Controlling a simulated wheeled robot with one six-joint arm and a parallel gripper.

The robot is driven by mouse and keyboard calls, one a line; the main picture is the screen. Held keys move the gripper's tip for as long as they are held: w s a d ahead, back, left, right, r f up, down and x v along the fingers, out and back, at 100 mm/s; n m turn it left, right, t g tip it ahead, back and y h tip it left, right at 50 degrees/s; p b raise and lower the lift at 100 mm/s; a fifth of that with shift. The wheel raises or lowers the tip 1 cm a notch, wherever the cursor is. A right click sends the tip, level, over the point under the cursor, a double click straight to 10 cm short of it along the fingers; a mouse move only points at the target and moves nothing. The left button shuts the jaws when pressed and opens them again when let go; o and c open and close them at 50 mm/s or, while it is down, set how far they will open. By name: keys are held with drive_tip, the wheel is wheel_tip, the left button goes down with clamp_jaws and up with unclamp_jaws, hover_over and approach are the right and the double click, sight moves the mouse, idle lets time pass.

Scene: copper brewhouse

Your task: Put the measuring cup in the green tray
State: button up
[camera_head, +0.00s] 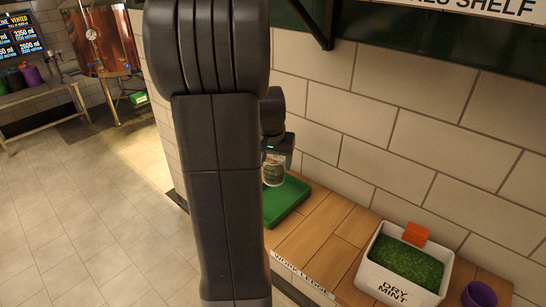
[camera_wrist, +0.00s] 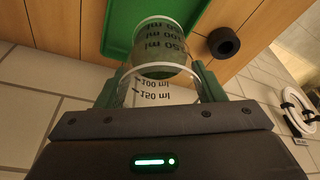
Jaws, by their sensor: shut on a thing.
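The measuring cup (camera_wrist: 160,62) is clear, with dark ml markings. My gripper (camera_wrist: 157,90) is shut on it, one green finger on each side. In the head view the cup (camera_head: 273,172) hangs below my gripper (camera_head: 277,156), at the back part of the green tray (camera_head: 287,201). My arm hides the tray's left part. In the wrist view the tray (camera_wrist: 117,30) lies behind the cup. I cannot tell whether the cup touches the tray.
A white bin (camera_head: 375,279) marked DRY MINT, with green contents and an orange block (camera_head: 415,234), stands right on the wooden counter (camera_head: 318,232). A purple cup (camera_head: 479,295) is beside it. A black round thing (camera_wrist: 223,42) is near the tray. A tiled wall rises behind.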

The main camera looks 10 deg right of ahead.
wheel_tip(320, 180, down, 7)
drive_tip(key=b, duration=0.5)
drive_tip(key=shift+r, duration=0.1)
drive_tip(key=shift+f+b, duration=0.5)
drive_tip(key=shift+b, duration=0.15)
drive_tip(key=o, duration=1.1)
drive_tip(key=shift+r, duration=0.1)
drive_tip(key=shift+r+p, duration=3.35)
drive_tip(key=shift+r, duration=1.15)
drive_tip(key=shift+s+f, duration=0.1)
